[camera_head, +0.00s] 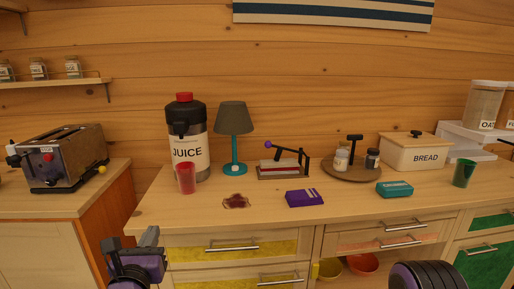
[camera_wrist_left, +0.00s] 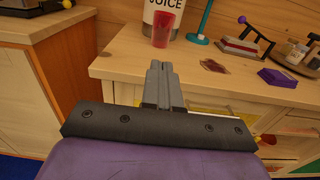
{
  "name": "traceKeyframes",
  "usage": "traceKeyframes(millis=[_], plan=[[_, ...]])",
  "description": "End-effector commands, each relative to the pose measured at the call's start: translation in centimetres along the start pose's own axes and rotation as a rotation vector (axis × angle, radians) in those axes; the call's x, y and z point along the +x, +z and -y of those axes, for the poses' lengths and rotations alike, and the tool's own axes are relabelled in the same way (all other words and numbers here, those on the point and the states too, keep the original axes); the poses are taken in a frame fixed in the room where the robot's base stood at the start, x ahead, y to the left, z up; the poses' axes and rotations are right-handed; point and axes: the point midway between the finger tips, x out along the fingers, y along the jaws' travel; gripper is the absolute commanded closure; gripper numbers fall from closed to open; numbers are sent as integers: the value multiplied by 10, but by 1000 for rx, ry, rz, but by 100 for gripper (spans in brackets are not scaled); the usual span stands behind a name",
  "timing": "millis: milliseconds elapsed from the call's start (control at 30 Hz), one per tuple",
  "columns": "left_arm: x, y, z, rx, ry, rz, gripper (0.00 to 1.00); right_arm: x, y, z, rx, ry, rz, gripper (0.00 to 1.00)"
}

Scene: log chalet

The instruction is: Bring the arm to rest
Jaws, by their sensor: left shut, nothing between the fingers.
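My left gripper (camera_head: 146,238) is at the lower left in the head view, in front of the counter's front edge. In the left wrist view its fingers (camera_wrist_left: 160,68) are closed together with nothing between them. They point toward the counter (camera_head: 349,204) and touch nothing that I can see. At the bottom right of the head view is a dark ribbed part of my right arm; its gripper does not show.
On the counter stand a red cup (camera_head: 186,178), juice dispenser (camera_head: 188,140), teal lamp (camera_head: 234,135), purple box (camera_head: 304,198), teal box (camera_head: 394,189), green cup (camera_head: 463,173) and bread box (camera_head: 413,155). A dark red spill (camera_head: 236,201) lies near the front. A toaster (camera_head: 58,158) stands left.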

Motion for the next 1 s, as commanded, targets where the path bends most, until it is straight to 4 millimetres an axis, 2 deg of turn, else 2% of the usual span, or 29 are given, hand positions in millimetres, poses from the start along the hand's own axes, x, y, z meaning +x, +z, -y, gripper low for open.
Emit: traceKeyframes(millis=[367, 467, 533, 667, 767, 867, 900, 967, 1000], plan=[[0, -7, 4, 292, -29, -26, 100, 0, 0, 0, 0, 0, -1, 57], [-1, -20, 7, 432, -55, -61, 100, 0, 0, 0, 0, 0, -1, 57], [-4, -38, 13, 569, -92, -101, 100, 0, 0, 0, 0, 0, 0, 57], [-16, -90, 27, 862, -207, -199, 100, -2, -1, 0, 0, 0, 0, 57], [-34, -138, 34, 1096, -328, -283, 100, -4, -2, 0, 0, 0, 0, 57], [-65, -199, 35, 1371, -503, -376, 100, -6, -3, 0, 0, 0, 0, 57], [-83, -226, 32, 1496, -597, -417, 100, -8, -3, -1, 0, 0, 0, 57], [-116, -268, 22, 1686, -757, -478, 100, -10, -4, -1, 0, 0, 0, 57], [-140, -294, 10, 1809, -873, -517, 100, -12, -5, -1, 0, 0, 0, 57]])
